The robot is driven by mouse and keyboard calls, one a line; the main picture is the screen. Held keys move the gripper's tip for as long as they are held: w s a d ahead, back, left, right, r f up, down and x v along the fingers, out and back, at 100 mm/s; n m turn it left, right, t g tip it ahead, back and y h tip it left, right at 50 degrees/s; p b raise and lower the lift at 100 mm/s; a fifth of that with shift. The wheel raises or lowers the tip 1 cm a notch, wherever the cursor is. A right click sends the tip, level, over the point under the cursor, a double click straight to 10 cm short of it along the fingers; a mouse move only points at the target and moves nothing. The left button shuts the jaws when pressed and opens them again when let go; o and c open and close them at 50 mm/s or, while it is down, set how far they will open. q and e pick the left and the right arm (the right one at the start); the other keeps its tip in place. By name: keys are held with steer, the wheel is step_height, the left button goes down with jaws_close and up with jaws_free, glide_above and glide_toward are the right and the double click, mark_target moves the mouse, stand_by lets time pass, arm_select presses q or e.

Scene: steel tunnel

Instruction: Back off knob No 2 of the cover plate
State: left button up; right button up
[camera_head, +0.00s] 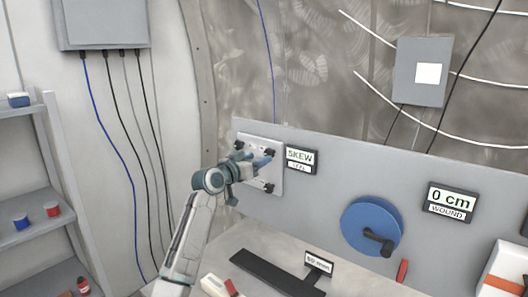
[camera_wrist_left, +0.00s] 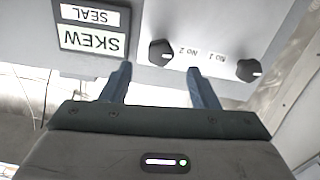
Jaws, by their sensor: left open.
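The pale cover plate (camera_head: 276,172) is on the upright grey panel and carries black knobs. In the head view, knobs show at its upper left (camera_head: 240,145), upper right (camera_head: 269,152) and lower right (camera_head: 268,188). My left gripper (camera_head: 262,159) is in front of the plate and hides part of it. In the left wrist view, which is upside down, knob No 2 (camera_wrist_left: 161,53) lies in line with the gap between the open fingers (camera_wrist_left: 159,70). I cannot tell whether the tips reach around it. Another knob (camera_wrist_left: 248,70) is outside the fingers. My right gripper is not in view.
A display reading SKEW SEAL (camera_head: 301,159) sits right of the plate. A blue reel with a crank (camera_head: 365,222) and a 0 cm WOUND display (camera_head: 451,202) are farther right. A black bar (camera_head: 262,272) lies on the bench below. Shelves (camera_head: 30,172) stand at left.

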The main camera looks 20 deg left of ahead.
mark_target(267, 154)
arm_select(q)
steer(key=shift+p+x, duration=0.6)
steer(key=shift+x, duration=1.55)
steer(key=c, duration=1)
